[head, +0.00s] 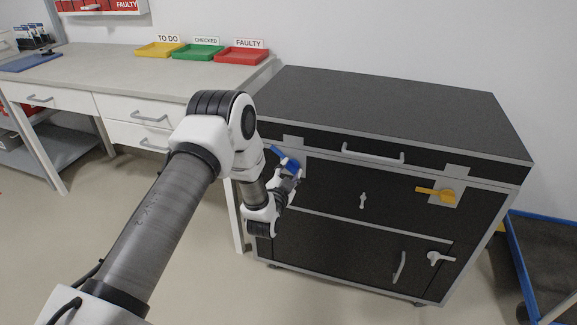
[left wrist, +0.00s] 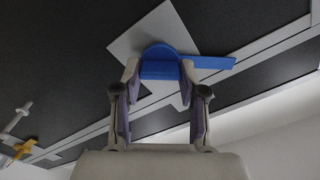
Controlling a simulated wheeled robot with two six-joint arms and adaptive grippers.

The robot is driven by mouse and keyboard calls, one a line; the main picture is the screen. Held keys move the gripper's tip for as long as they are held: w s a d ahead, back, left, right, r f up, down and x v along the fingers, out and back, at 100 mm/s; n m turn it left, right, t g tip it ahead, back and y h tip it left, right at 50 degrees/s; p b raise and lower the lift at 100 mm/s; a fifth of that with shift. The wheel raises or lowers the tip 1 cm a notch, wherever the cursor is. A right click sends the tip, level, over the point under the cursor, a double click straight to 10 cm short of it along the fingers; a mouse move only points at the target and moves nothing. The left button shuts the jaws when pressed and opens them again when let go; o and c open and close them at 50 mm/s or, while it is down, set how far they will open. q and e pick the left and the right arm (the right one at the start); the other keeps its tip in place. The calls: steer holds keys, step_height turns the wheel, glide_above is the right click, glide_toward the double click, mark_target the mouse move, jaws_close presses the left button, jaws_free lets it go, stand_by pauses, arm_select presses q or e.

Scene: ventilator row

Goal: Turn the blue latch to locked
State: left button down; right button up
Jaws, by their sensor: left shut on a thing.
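The blue latch (head: 277,151) is on the upper left front of the black cabinet (head: 400,110). Its narrow arm points up and left in the head view. In the left wrist view the blue latch (left wrist: 160,68) has a round hub on a grey plate (left wrist: 127,46), with its arm reaching right. My left gripper (head: 290,169) is at the latch; in the left wrist view its fingers (left wrist: 160,73) are on either side of the hub and shut on it. The gripper partly hides the latch in the head view. My right gripper is not in view.
A yellow latch (head: 435,194) is at the cabinet's upper right, and a white latch (head: 440,258) is below it. A handle (head: 372,154) runs along the top drawer. A bench (head: 130,75) with coloured trays stands left; a blue-edged cart (head: 516,262) stands right.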

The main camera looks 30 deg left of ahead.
arm_select(q)
steer(key=m+p, duration=0.3)
steer(key=m, duration=0.2)
steer(key=shift+r+m+p, duration=0.1)
steer(key=shift+m+p, duration=0.2)
steer(key=shift+p, duration=0.05)
steer(key=m+p, duration=0.1)
steer(key=m, duration=0.2)
steer(key=m+p, duration=0.1)
steer(key=shift+f+m+p, duration=0.25)
steer(key=shift+m+p, duration=0.05)
steer(key=shift+m, duration=0.1)
steer(key=c, duration=0.6)
jaws_free()
steer(key=shift+c, duration=0.2)
steer(key=shift+d, duration=0.1)
steer(key=v, duration=1.2)
